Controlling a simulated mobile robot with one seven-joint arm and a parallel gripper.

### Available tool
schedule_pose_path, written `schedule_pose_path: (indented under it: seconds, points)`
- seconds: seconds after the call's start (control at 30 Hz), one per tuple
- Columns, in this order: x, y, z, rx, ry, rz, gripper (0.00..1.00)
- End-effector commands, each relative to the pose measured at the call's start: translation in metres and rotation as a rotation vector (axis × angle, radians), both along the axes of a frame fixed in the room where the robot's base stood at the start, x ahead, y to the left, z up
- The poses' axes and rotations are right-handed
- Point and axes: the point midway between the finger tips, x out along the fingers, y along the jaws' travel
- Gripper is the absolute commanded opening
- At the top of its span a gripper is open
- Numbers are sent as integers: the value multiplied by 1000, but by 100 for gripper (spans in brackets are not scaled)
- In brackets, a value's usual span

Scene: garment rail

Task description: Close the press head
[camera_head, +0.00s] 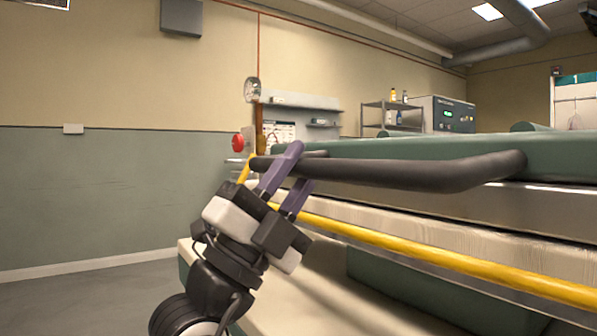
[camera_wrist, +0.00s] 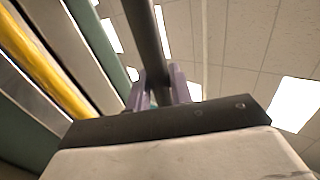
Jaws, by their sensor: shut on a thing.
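The press head (camera_head: 440,148) is a long green and grey slab with a thick dark handle bar (camera_head: 400,173) along its front. Below it lies the padded cream press bed (camera_head: 440,232), with a narrow gap between them. My gripper (camera_head: 291,163) has purple fingers and is shut on the handle bar near its left end. In the wrist view the bar (camera_wrist: 143,35) runs up from between the fingers (camera_wrist: 160,88). The contact faces are partly hidden by the fingers.
A yellow rail (camera_head: 430,255) runs along the press front below the handle. A red button (camera_head: 238,141) is at the back left. Shelves (camera_head: 390,107) and a control box (camera_head: 440,115) stand behind. The floor at left is clear.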

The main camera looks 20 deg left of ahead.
Motion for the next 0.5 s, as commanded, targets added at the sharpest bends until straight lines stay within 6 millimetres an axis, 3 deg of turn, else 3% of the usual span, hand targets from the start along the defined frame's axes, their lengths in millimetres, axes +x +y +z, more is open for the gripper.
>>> schedule_pose_path:
  seconds: [0.37, 0.4, 0.5]
  points:
    - [3, -2, -8, 7, 15, -2, 0]
    - [4, -2, -8, 7, 15, -2, 23]
    - [4, -2, -8, 6, 15, -2, 36]
